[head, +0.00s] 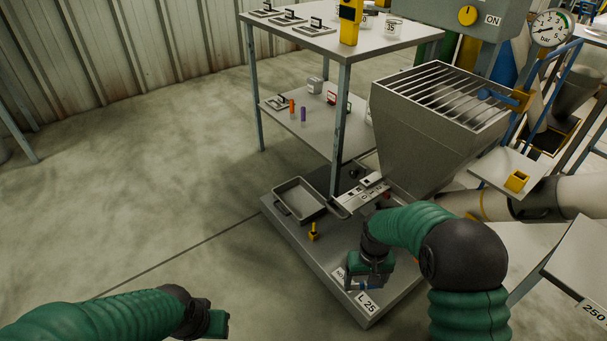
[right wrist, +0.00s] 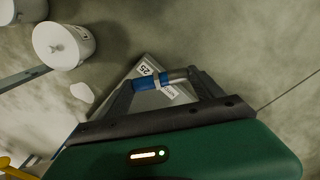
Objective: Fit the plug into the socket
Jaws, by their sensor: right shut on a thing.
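My right gripper (head: 370,284) is low over the front corner of the grey platform, beside the label "L 25". In the right wrist view the right gripper (right wrist: 163,82) is shut on a short blue and grey cylindrical piece, which looks like the plug (right wrist: 147,83). The piece lies crosswise between the two fingers. My left gripper (head: 217,323) is at the bottom left, over bare floor; its fingers are not clear. I cannot make out the socket for certain. A yellow block with a dark opening (head: 516,181) sits on a small shelf at the right.
The platform (head: 335,277) carries a grey tray (head: 284,187) and a small yellow piece (head: 313,232). A grated hopper (head: 418,148) stands above its right side. A two-level table (head: 300,130) is behind. White buckets (right wrist: 66,45) show in the right wrist view. Floor at left is clear.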

